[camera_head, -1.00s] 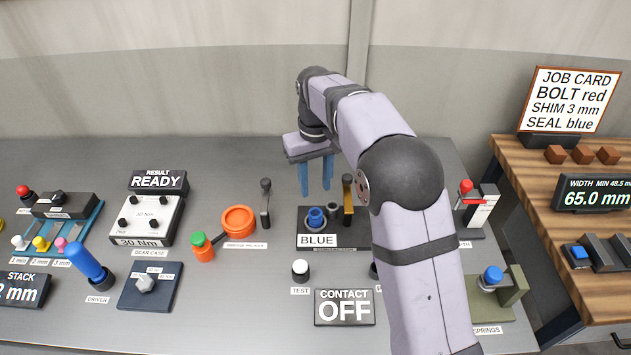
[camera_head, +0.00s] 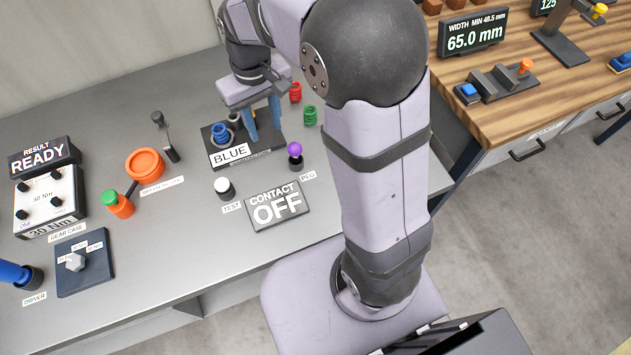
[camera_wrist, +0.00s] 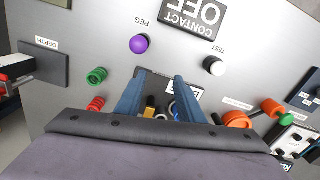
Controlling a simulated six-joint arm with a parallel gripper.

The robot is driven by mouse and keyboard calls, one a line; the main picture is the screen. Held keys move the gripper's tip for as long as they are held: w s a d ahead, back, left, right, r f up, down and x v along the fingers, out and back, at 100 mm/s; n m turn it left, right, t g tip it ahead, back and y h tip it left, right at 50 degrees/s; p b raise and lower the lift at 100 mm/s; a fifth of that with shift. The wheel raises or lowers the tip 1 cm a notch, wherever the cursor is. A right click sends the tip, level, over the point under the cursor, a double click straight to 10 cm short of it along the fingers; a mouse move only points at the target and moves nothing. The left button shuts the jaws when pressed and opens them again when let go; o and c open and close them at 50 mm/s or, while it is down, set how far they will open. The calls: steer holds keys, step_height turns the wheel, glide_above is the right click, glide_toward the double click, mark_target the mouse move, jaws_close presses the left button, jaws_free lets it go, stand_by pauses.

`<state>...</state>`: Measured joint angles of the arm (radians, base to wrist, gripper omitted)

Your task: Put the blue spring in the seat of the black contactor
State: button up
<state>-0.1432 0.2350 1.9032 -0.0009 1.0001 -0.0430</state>
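The black contactor (camera_head: 262,148) is a dark block on the grey bench with a white "BLUE" label. The blue spring (camera_head: 219,131) stands upright at its left end, with a grey ring beside it. I cannot tell how deep the spring sits. My gripper (camera_head: 264,132) points down over the contactor's right part, to the right of the spring. Its two blue fingers are apart and I see nothing held between them. In the wrist view the fingers (camera_wrist: 158,95) frame a gold part and dark rings of the contactor, partly hidden by the gripper body.
A red spring (camera_head: 295,92) and a green spring (camera_head: 309,115) stand right of the contactor. A purple-topped peg (camera_head: 295,150), a white TEST button (camera_head: 223,185) and the "CONTACT OFF" display (camera_head: 278,205) are in front. An orange ring part (camera_head: 145,163) lies left.

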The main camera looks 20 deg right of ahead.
steer(key=s+d+f+m, duration=0.1)
steer(key=s+d+f, duration=0.1)
steer(key=s, duration=0.5)
steer(key=s+d+f+m, duration=0.1)
steer(key=s+d+f, duration=0.2)
steer(key=s, duration=0.5)
steer(key=shift+s+d+f, duration=0.15)
steer(key=shift+s+d, duration=0.1)
